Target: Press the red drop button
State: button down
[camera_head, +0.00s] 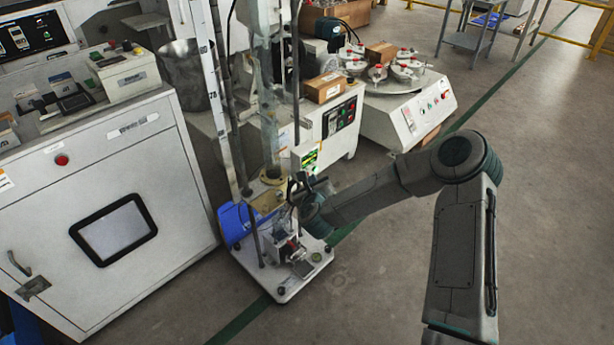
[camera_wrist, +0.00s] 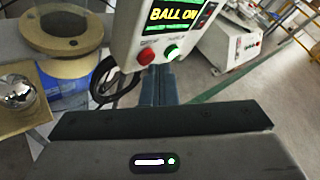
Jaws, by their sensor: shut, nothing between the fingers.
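The red button (camera_wrist: 146,57) is on the lower front of a white control box (camera_wrist: 128,22) in the wrist view. A lit green button (camera_wrist: 172,52) sits to its right, below a display reading "BALL ON". My gripper (camera_wrist: 159,72) is shut and empty, with its fingertips just below the two buttons in that picture. I cannot tell whether they touch the box. In the head view my gripper (camera_head: 299,186) is close to the tester, below its green display (camera_head: 310,159). The red button cannot be made out there.
The tester's white base (camera_head: 285,293) stands on the floor. A shiny metal ball (camera_wrist: 18,93) and a tan ring (camera_wrist: 62,28) are at left in the wrist view. A white cabinet (camera_head: 180,215) stands left, and a machine (camera_head: 405,110) behind.

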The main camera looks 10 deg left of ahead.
jog(key=shift+w+a, duration=0.25)
jog(key=shift+a, duration=0.15)
dwell(0.5)
jog(key=shift+s+d, duration=0.1)
jog(key=shift+d, duration=0.05)
jog(key=shift+s+d, duration=0.45)
jog(key=shift+d, duration=0.1)
dwell(0.3)
jog(key=shift+s+d+b, duration=0.2)
jog(key=shift+s+d, duration=0.6)
jog(key=shift+d, duration=0.2)
jog(key=shift+s+d+b, duration=0.15)
jog(key=shift+s+d, duration=0.6)
jog(key=shift+d, duration=0.25)
jog(key=shift+r, duration=0.1)
